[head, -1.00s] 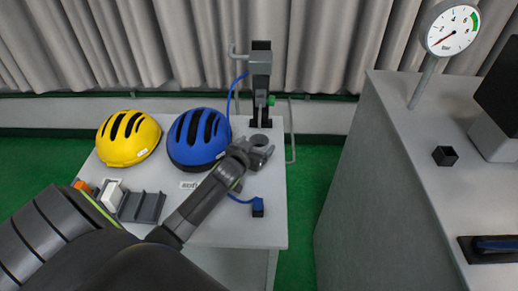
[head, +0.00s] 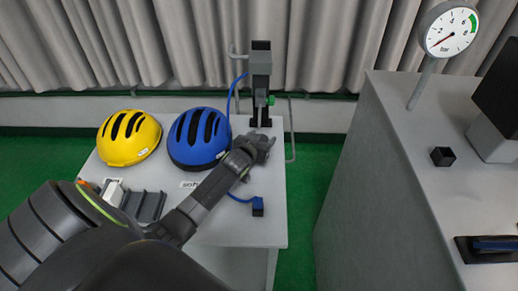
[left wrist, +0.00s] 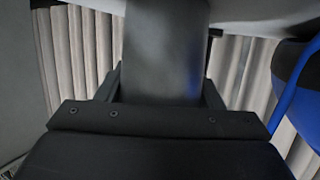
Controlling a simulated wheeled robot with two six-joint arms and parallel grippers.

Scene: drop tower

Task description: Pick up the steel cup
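The steel cup (left wrist: 165,50) shows in the left wrist view as a smooth grey cylinder filling the gap between my fingers. My left gripper (head: 262,143) is near the back right of the small white table, in front of the dark stand. In the left wrist view my left gripper (left wrist: 162,88) has a finger against each side of the cup, and it looks shut on it. In the head view the gripper hides most or all of the cup. The cup's rim and base cannot be made out. My right gripper is not in view.
A blue helmet (head: 198,139) and a yellow helmet (head: 128,138) sit left of the gripper on the white table (head: 240,228). A dark stand (head: 261,85) rises behind. A small blue block (head: 258,207) with a cable lies in front. A grey tray (head: 143,206) is at left.

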